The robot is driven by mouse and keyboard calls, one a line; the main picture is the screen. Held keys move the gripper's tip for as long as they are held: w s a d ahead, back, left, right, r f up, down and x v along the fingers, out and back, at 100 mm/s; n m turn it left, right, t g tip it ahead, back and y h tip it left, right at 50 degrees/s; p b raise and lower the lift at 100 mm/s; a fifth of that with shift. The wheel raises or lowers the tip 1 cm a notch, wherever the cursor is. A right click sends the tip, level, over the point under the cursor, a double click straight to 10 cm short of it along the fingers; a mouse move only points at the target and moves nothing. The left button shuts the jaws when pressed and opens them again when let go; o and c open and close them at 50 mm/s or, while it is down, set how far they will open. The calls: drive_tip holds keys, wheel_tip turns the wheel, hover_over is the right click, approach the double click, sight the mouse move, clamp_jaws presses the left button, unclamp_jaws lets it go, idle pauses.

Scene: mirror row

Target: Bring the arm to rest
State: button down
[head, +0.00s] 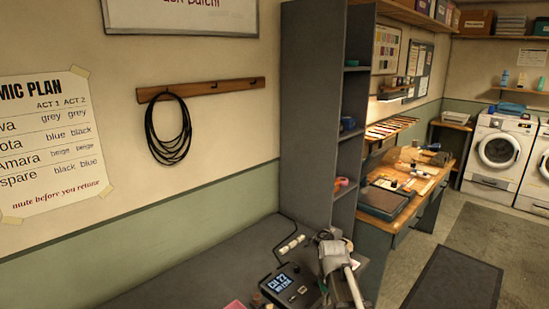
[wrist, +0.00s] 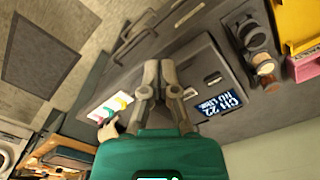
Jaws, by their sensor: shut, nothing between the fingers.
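My gripper (wrist: 159,72) shows in the wrist view with its two grey fingers side by side and closed, nothing between them. It is over the grey counter, beside a dark device with a lit display (wrist: 222,102) reading "CH 22". In the head view my arm (head: 338,262) is at the bottom right, above the counter (head: 190,272), just right of the same device (head: 283,287). The fingertips cannot be made out clearly there.
A white card with coloured marks (wrist: 110,107) lies near the gripper. Small dark round items (wrist: 255,45), a yellow box (wrist: 296,22) and a pink item (wrist: 304,65) lie beyond the device. A tall grey shelf unit (head: 308,120) stands behind my arm. A mat (head: 455,283) lies on the floor.

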drive_tip(key=s+m, duration=0.1)
drive_tip(key=s, duration=1)
drive_tip(key=shift+s+d, duration=0.15)
drive_tip(key=shift+d, duration=0.1)
